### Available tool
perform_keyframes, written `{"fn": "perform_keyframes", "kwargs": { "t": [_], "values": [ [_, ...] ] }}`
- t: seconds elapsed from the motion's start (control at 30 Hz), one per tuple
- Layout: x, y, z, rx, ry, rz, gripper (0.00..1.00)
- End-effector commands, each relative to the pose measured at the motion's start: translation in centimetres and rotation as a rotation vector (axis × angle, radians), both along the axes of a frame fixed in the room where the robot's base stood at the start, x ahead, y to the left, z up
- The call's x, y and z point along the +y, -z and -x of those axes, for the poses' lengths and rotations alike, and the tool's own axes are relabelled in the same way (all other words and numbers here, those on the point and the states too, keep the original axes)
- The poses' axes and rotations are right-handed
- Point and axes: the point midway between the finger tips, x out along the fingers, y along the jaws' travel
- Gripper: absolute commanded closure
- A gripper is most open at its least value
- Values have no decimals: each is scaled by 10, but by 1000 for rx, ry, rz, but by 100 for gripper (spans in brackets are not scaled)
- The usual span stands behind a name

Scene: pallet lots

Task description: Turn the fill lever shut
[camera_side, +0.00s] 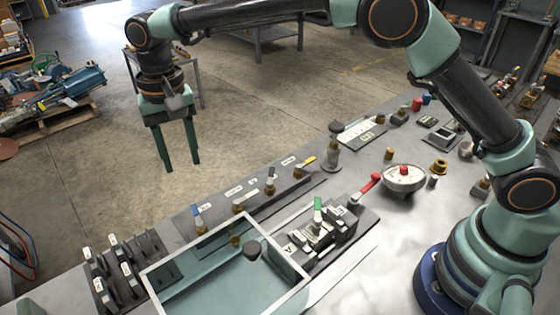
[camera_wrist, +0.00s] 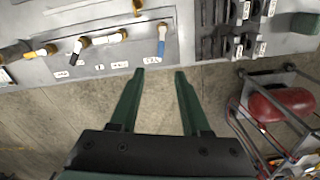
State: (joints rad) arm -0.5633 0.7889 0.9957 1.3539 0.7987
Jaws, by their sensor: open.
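A row of small levers on brass valves stands along the bench's far edge: blue (camera_side: 196,213), white (camera_side: 239,206), dark (camera_side: 270,182) and yellow (camera_side: 307,162). Labels sit beside them, too small to read, so I cannot tell which is the fill lever. In the wrist view, the blue lever (camera_wrist: 161,45) points towards me, across the strip; the white (camera_wrist: 103,40) and yellow (camera_wrist: 35,53) ones lie more along it. My gripper (camera_side: 182,165) is open and empty, beyond the bench edge, apart from every lever. Its fingertips (camera_wrist: 160,73) show just below the blue lever in the wrist view.
A block with a green-handled part (camera_side: 318,208) and a red lever (camera_side: 368,185) are to the right. Open floor lies beyond the bench.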

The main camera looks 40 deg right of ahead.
Motion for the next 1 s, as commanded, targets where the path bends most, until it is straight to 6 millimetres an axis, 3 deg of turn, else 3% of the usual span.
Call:
{"fn": "perform_keyframes", "kwargs": {
  "t": [0.23,0.7,1.0],
  "values": [
    [2,21,1,6,2,4,53],
    [2,105,1,5,2,3,53],
    [2,123,0,2,2,1,53]
  ]
}}
